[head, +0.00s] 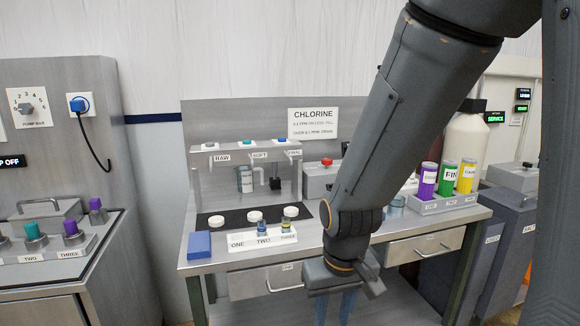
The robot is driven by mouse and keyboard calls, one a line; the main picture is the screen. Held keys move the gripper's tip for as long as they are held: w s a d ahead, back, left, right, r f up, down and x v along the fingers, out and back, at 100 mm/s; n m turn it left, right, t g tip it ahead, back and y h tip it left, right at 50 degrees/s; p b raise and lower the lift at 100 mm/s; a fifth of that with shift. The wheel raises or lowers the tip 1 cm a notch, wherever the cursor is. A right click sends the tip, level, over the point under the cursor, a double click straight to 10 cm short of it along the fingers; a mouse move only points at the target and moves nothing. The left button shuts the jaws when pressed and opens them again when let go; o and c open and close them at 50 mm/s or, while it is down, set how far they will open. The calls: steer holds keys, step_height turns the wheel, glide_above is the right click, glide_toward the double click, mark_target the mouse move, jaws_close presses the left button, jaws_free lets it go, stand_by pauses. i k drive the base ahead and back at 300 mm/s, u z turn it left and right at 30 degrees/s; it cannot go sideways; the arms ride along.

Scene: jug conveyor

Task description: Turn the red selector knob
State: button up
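A small red knob (327,161) sits on top of a grey box (318,182) at the back of the middle bench, just left of my arm. Which way either one points is too small to tell. My arm crosses in front of the bench, and its wrist (325,275) hangs low at the bench's front edge, well below and in front of the red knob. Two blue strips show below the wrist; I cannot tell whether they are my gripper's fingers. My arm hides part of the grey box.
A grey pump dial (25,108) is on the left panel. The bench holds a blue block (199,244), white discs on a black mat (231,217), and a labelled white holder (262,253). Purple, green and yellow bottles (447,177) stand right of my arm.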

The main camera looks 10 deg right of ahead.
mark_target(326, 162)
steer(key=u, duration=0.25)
steer(key=k, duration=0.55)
steer(key=z, duration=0.8)
steer(key=i, duration=1.3)
steer(key=u, duration=0.05)
